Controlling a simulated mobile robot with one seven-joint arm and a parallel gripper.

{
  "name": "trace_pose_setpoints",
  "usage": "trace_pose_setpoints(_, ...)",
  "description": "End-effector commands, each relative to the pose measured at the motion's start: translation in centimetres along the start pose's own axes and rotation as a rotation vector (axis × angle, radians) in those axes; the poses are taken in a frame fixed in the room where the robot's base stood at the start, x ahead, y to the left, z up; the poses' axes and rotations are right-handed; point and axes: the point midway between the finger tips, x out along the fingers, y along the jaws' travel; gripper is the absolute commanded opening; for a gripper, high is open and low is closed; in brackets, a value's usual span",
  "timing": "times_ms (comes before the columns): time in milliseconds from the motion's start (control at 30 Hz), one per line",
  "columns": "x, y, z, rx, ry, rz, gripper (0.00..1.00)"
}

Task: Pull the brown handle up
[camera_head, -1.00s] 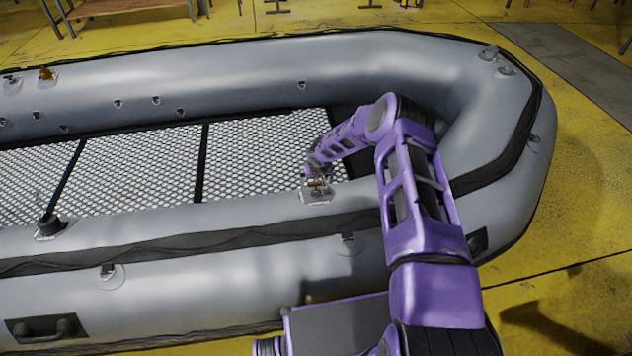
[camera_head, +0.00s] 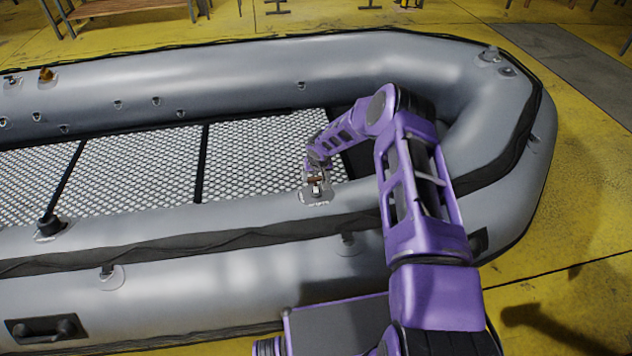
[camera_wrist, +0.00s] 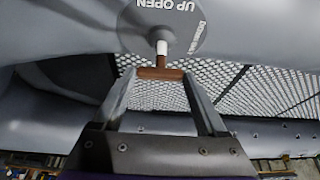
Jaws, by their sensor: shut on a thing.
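The stem rises from a round grey base (camera_wrist: 172,22) marked "UP OPEN". My gripper (camera_wrist: 160,78) is shut on the handle, with one finger at each end of the bar. In the head view the handle (camera_head: 316,179) is small, on the near tube of the grey inflatable boat (camera_head: 180,265), with my gripper (camera_head: 316,176) over it. The base (camera_head: 316,197) shows just below it.
The boat's mesh floor (camera_head: 255,155) lies behind the handle. A second brown handle (camera_head: 46,73) stands on the far tube at the left. A dark knob (camera_head: 48,224) sits on the near tube. Yellow floor (camera_head: 570,300) is open at the right.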

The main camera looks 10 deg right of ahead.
Motion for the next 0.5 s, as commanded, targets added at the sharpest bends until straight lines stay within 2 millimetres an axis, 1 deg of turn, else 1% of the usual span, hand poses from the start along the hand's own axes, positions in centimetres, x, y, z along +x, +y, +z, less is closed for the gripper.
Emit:
trace_pose_setpoints(33, -0.46, 0.10, -0.42, 0.002, 0.003, 0.002, 0.00)
trace_pose_setpoints(100, -0.75, 0.07, -0.59, 0.003, 0.003, 0.001, 0.00)
trace_pose_setpoints(367, -0.90, 0.07, -0.77, 0.004, 0.005, 0.000, 0.00)
trace_pose_setpoints(400, -0.91, 0.07, -0.80, 0.004, 0.006, 0.001, 0.82)
trace_pose_setpoints(467, -0.89, 0.08, -0.77, 0.004, 0.005, 0.001, 0.93)
trace_pose_setpoints(500, -0.87, 0.07, -0.74, 0.004, 0.005, 0.000, 1.00)
